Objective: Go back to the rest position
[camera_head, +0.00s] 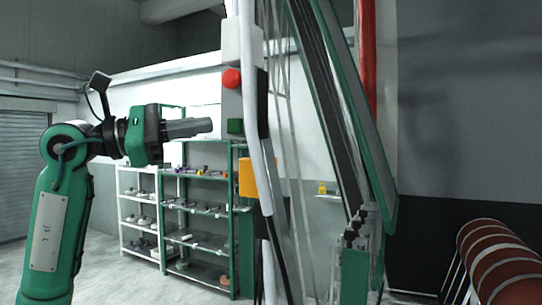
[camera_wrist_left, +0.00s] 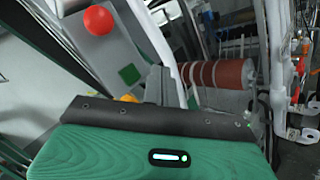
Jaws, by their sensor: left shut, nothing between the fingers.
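My left gripper (camera_head: 209,126) comes in from the left in the head view, raised and pointing right. Its fingers are together with nothing between them. Its tip is close to the left side of a grey control box with a red round button (camera_head: 232,78) above a green square button (camera_head: 235,126). In the left wrist view the red button (camera_wrist_left: 98,20) and the green button (camera_wrist_left: 129,74) show beyond the green gripper body. A gap between fingertip and box is hard to judge. My right gripper is not in view.
A machine frame with slanted green beams (camera_head: 355,110) and white cables stands right of the gripper. A yellow box (camera_head: 256,177) is below the buttons. Shelves (camera_head: 197,228) with small items stand behind. A red-brown roll (camera_head: 497,262) is at lower right. Floor at left is clear.

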